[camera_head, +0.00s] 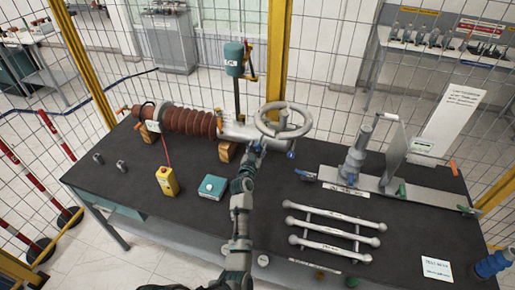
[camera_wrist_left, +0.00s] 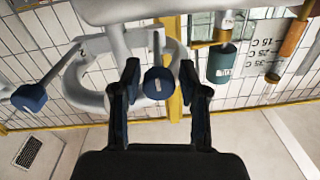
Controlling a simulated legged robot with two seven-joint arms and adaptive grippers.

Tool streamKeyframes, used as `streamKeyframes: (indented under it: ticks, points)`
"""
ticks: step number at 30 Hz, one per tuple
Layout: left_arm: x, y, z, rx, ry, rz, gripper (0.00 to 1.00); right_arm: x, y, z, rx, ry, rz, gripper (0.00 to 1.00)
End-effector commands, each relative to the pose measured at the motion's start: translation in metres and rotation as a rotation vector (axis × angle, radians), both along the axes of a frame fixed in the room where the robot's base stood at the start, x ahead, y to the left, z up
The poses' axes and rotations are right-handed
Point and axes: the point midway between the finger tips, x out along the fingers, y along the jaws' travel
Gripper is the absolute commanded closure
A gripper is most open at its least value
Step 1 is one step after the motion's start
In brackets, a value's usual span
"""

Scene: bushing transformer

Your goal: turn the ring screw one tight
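A grey metal ring (camera_head: 283,120) stands at the right end of the brown ribbed bushing (camera_head: 190,121) on the dark table. In the left wrist view the ring's grey tube (camera_wrist_left: 85,85) carries a blue-headed screw (camera_wrist_left: 157,83) and another blue screw (camera_wrist_left: 29,97) further left. A blue screw (camera_head: 291,154) also shows below the ring in the head view. My left gripper (camera_head: 258,144) is just below the ring. In the wrist view its fingers (camera_wrist_left: 159,78) are open on either side of the middle blue screw, with small gaps. My right gripper is not visible.
A green cylinder on a post (camera_head: 234,58) stands behind the ring. A yellow box (camera_head: 167,181) and teal box (camera_head: 212,187) lie left of my arm. Grey rods (camera_head: 334,229) and a metal fixture (camera_head: 353,165) lie to the right. Wire fencing surrounds the dark table (camera_head: 130,190).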

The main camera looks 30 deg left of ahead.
Motion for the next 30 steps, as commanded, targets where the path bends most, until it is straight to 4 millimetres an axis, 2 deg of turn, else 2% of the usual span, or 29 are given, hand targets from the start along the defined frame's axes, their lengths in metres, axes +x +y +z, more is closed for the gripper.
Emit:
streamKeyframes:
  ticks: [1,3,4,9,15,25,26,27,29,30]
  points:
    - [0.0,0.0,0.0,0.0,0.0,0.0,0.77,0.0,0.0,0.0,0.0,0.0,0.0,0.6]
    - [0.0,0.0,0.0,0.0,0.0,0.0,0.94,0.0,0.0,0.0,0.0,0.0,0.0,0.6]
    - [0.0,0.0,0.0,0.0,0.0,0.0,1.0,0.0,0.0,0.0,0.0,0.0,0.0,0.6]
    - [0.0,0.0,0.001,-0.015,-0.003,-0.001,1.0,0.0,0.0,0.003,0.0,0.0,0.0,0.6]
    - [0.0,0.0,0.003,-0.148,-0.035,-0.002,1.0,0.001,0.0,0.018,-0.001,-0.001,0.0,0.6]
    - [0.0,0.0,0.001,-0.185,-0.047,-0.001,1.0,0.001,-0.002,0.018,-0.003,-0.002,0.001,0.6]
    - [0.0,0.0,0.001,-0.185,-0.047,-0.001,0.68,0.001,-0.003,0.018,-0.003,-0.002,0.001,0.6]
    - [0.0,0.0,0.001,-0.185,-0.047,-0.001,0.58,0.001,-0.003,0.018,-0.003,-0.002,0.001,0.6]
    - [0.0,0.0,0.001,-0.185,-0.047,-0.001,0.44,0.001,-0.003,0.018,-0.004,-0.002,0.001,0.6]
    - [0.0,0.0,0.001,-0.185,-0.047,-0.001,0.44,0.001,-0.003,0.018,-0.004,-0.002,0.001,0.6]
